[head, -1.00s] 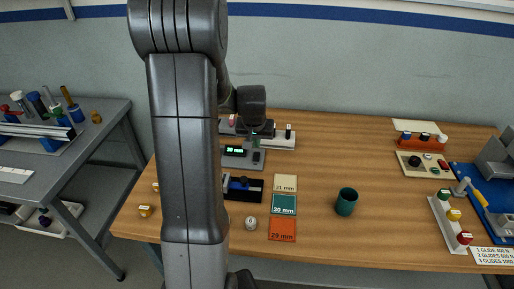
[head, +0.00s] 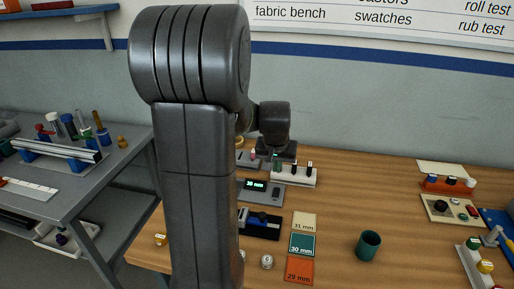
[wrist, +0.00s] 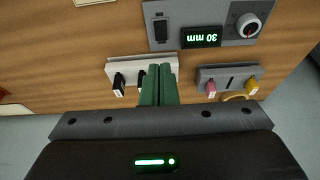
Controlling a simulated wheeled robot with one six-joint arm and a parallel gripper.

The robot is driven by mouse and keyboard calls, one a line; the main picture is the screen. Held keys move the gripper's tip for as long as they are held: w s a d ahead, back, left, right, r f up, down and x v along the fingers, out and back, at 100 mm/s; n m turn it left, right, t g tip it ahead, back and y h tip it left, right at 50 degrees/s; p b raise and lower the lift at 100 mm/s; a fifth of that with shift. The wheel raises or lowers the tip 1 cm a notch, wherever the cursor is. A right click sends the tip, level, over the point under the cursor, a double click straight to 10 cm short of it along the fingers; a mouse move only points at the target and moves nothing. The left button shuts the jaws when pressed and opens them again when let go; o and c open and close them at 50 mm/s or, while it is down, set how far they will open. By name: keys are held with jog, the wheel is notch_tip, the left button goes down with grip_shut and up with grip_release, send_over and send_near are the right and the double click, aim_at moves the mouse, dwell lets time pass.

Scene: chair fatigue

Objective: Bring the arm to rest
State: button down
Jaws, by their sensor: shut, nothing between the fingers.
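My gripper (wrist: 158,85) shows in the wrist view as two green fingers side by side, shut with nothing between them. The fingers overlap the white rack (wrist: 114,66) in the picture; I cannot tell whether they touch it. In the head view my dark arm rises through the middle and its far end reaches over the back of the wooden table (head: 340,205). That arm hides part of the table and most of the gripper.
A grey device (wrist: 273,12) reads "30 mm". A grey rack (wrist: 212,73) holds pink and yellow pieces. Swatches, including a green one (head: 302,242), and a teal cup (head: 368,245) stand on the table. A grey bench (head: 75,205) is at left.

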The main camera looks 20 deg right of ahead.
send_over(277, 195)
jog(key=f, duration=0.9)
jog(key=shift+s+a, duration=0.3)
jog(key=shift+a, duration=0.05)
jog(key=shift+w+d+r+b, duration=0.15)
jog(key=shift+w+d+b, duration=0.25)
jog(key=shift+b, duration=0.15)
jog(key=v, duration=0.4)
jog(key=shift+w+r, duration=0.15)
jog(key=shift+r, duration=0.1)
